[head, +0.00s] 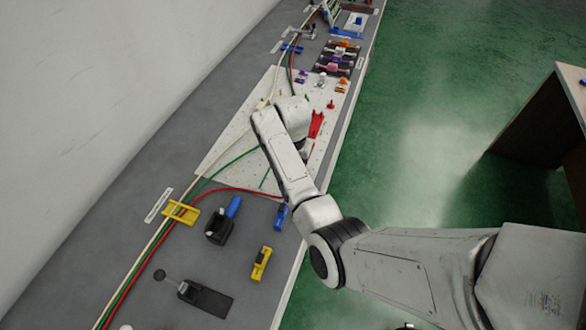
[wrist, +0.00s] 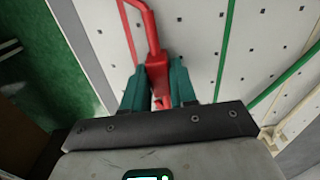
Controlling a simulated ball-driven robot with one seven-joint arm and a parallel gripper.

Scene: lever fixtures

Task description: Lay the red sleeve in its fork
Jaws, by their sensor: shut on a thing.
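My gripper (wrist: 160,92) is shut, its teal fingers on both sides of a red block (wrist: 157,72), which looks like the red sleeve. Red bars (wrist: 150,25) run from the block toward the top of the wrist view; I cannot tell whether they are cable or fixture. In the head view a long red piece (head: 316,123) shows beside my arm, over the white pegboard (head: 235,140). My arm hides most of the gripper there. A small red fixture (head: 331,104) stands just beyond; I cannot tell whether it is the fork.
Green cable (wrist: 285,75) crosses the pegboard. Red cable (head: 235,190) runs along the bench near the blue and black fixture (head: 220,228). Yellow clips (head: 180,212), a yellow fixture (head: 261,263) and a black lever fixture (head: 205,297) stand nearer. Orange and purple parts lie beyond.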

